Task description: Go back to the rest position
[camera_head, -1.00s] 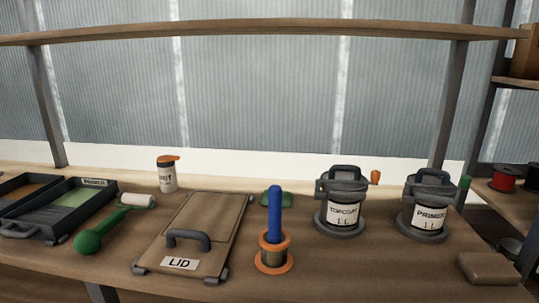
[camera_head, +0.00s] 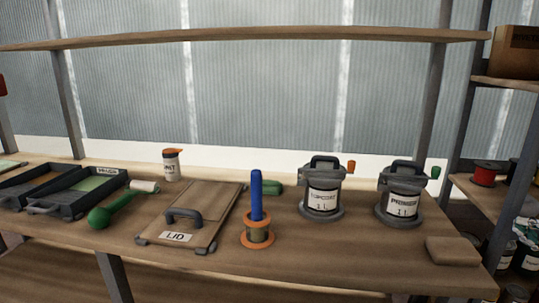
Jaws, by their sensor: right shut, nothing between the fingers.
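Neither of my grippers shows in the head view, and no part of my arms can be made out. The workbench (camera_head: 330,262) lies ahead. On it stand a can labelled TOPCOAT (camera_head: 322,201) with an orange knob and a can labelled PRIMER (camera_head: 403,205) with a green knob. A blue-handled tool (camera_head: 256,195) stands upright in an orange-rimmed holder (camera_head: 257,239). A board labelled LID (camera_head: 205,205) with a dark handle lies left of it.
Dark trays (camera_head: 70,205), a green-handled roller (camera_head: 100,217) and an orange-capped bottle (camera_head: 172,165) are on the left. A brown block (camera_head: 453,250) lies at the right corner. An overhead shelf (camera_head: 250,36) spans the bench; a side rack (camera_head: 513,196) stands right. The bench front is largely clear.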

